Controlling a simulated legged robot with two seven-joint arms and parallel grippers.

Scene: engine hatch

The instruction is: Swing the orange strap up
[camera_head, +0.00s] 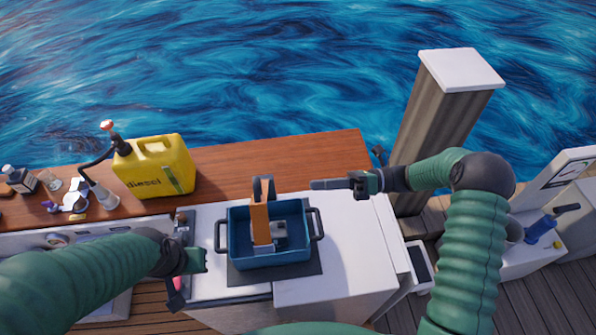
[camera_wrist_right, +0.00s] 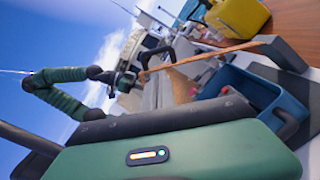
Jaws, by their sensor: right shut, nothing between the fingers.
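The orange strap (camera_head: 260,218) runs over the blue bin (camera_head: 296,256), from a dark grey bracket (camera_head: 264,184) at the bin's far side towards a grey part inside. In the right wrist view the strap (camera_wrist_right: 205,55) is a thin orange band reaching left from the grey bracket (camera_wrist_right: 285,52), above the blue bin (camera_wrist_right: 265,90). My right gripper (camera_head: 316,184) is shut and empty, pointing left, to the right of the bracket and apart from the strap. My left gripper (camera_head: 204,261) is left of the bin; its fingers are too unclear to judge.
The bin stands on a dark mat (camera_head: 240,279) on a white hatch top (camera_head: 350,250). A yellow diesel can (camera_head: 155,168) and small items stand on the wooden ledge (camera_head: 300,152) at the left. A post (camera_head: 440,115) rises behind my right arm. Water lies beyond.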

